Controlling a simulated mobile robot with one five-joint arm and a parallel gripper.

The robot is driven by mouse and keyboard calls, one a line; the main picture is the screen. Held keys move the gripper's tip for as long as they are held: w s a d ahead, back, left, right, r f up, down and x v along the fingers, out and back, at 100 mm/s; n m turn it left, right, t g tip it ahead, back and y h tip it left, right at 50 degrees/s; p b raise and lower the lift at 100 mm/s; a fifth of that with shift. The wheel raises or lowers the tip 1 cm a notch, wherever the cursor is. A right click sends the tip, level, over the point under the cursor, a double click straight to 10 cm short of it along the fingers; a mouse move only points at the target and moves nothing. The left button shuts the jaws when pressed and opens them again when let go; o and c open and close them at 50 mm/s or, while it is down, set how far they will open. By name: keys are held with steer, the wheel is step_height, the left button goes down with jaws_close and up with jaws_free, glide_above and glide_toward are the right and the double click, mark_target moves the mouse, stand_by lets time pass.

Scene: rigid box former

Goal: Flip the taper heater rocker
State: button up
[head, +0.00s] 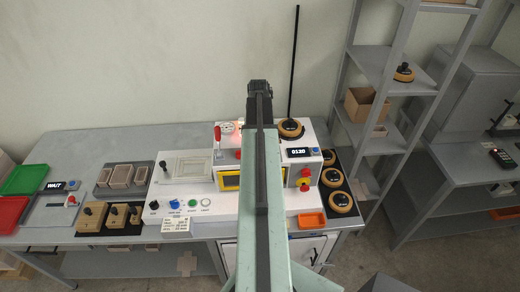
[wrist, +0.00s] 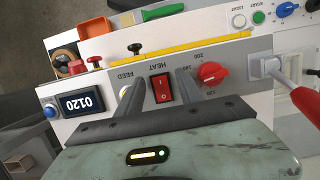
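The taper heater rocker is a red switch (wrist: 161,89) in a dark frame under the word HEAT, on the white machine panel in the wrist view. My gripper (wrist: 159,84) is open, with one grey finger on each side of the rocker in the picture. Nothing is held between the fingers. I cannot tell whether the fingertips touch the panel or how the rocker is tilted. In the head view my gripper (head: 259,88) is at the far end of my arm, which hides the rocker.
A red dial (wrist: 212,74) is right of the rocker, and a red-handled lever (wrist: 292,92) is farther right. A black knob (wrist: 135,48) is near the FEED label. The display (wrist: 81,103) reads 0120. Black-and-orange round pieces (head: 340,202) stand at the machine's right.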

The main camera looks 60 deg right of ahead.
steer(key=p+v, duration=0.7)
steer(key=shift+r, duration=0.35)
steer(key=shift+d, duration=0.1)
steer(key=w+a+f+b, duration=0.1)
steer(key=w+a, duration=0.1)
steer(key=a, duration=0.1)
steer(key=w+a+f+n+b, duration=0.1)
steer(key=w+a+f, duration=0.1)
steer(key=w+a, duration=0.1)
steer(key=w+a+f+n+b, duration=0.1)
steer(key=w+a, duration=0.2)
steer(key=shift+w+f+h+b, duration=0.2)
steer(key=shift+f+h+b, duration=0.1)
steer(key=shift+h+b, duration=0.1)
steer(key=w+a+f+n+b, duration=0.3)
steer(key=w+a+f, duration=0.1)
steer(key=a, duration=1)
steer(key=w+a+f+n+t+h+b, duration=0.1)
steer(key=w+a+f+n+b, duration=0.2)
steer(key=a, duration=1.1)
steer(key=w+a+f+n+b, duration=0.3)
steer(key=w+a+f+b, duration=0.2)
steer(key=a, duration=0.9)
steer(key=shift+w+t+h, duration=0.15)
steer(key=shift+t+h, duration=0.15)
steer(key=shift+t, duration=0.1)
